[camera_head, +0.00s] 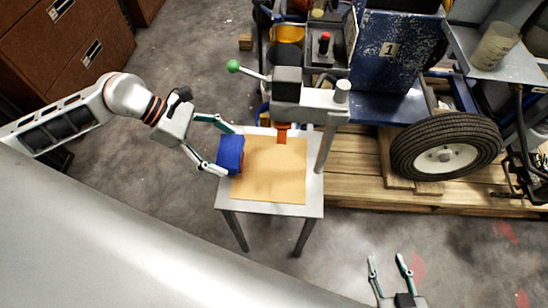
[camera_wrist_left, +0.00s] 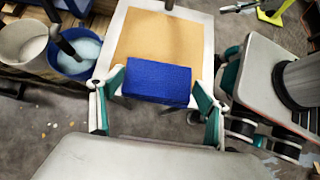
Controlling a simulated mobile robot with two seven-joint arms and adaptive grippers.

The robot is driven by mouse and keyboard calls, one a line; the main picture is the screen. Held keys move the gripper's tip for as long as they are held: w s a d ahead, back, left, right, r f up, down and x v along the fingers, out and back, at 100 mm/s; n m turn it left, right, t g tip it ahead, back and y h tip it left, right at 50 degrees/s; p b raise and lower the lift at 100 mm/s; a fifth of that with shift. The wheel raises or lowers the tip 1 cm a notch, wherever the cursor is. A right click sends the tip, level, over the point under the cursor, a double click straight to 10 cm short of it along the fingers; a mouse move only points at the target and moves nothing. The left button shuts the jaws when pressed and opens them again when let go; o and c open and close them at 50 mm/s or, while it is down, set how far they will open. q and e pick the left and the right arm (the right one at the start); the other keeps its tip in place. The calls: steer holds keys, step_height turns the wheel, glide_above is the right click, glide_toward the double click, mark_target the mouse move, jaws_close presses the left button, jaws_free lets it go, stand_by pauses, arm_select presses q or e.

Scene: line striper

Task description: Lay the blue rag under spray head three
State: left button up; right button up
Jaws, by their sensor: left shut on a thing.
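My left gripper (camera_head: 226,150) is shut on the blue rag (camera_head: 231,154), a thick folded block. In the left wrist view the rag (camera_wrist_left: 157,82) sits between the two fingers. It is at the left edge of the tan board (camera_head: 268,180) on the small grey table (camera_head: 228,201); whether it touches the board I cannot tell. An orange-red spray nozzle (camera_head: 282,134) hangs over the board's far edge, right of the rag. No number three shows on it. My right gripper (camera_head: 386,258) is open and empty at the lower right, over the floor.
The striper's blue body (camera_head: 389,48), marked 1, and its black tyre (camera_head: 446,147) stand on a wooden pallet (camera_head: 350,160) at the right. A green-knobbed lever (camera_head: 234,66) sticks out above the table. Brown drawers (camera_head: 70,50) stand at the far left. Most of the board is bare.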

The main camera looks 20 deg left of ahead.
arm_select(q)
steer(key=w+d, duration=0.1)
steer(key=d, duration=0.3)
steer(key=w+d, duration=0.1)
steer(key=d, duration=0.2)
steer(key=w+d, duration=0.1)
steer(key=d, duration=0.3)
steer(key=shift+w+d, duration=0.2)
steer(key=shift+d, duration=0.25)
step_height(320, 180, down, 3)
steer(key=shift+s+f+b, duration=0.1)
steer(key=shift+f+b, duration=0.05)
steer(key=shift+b, duration=0.25)
steer(key=shift+f, duration=0.25)
steer(key=shift+r, duration=0.1)
steer(key=o, duration=1.1)
steer(key=shift+c, duration=0.2)
arm_select(e)
steer(key=shift+w+a, duration=0.2)
steer(key=shift+s+f, duration=0.1)
steer(key=shift+s, duration=0.05)
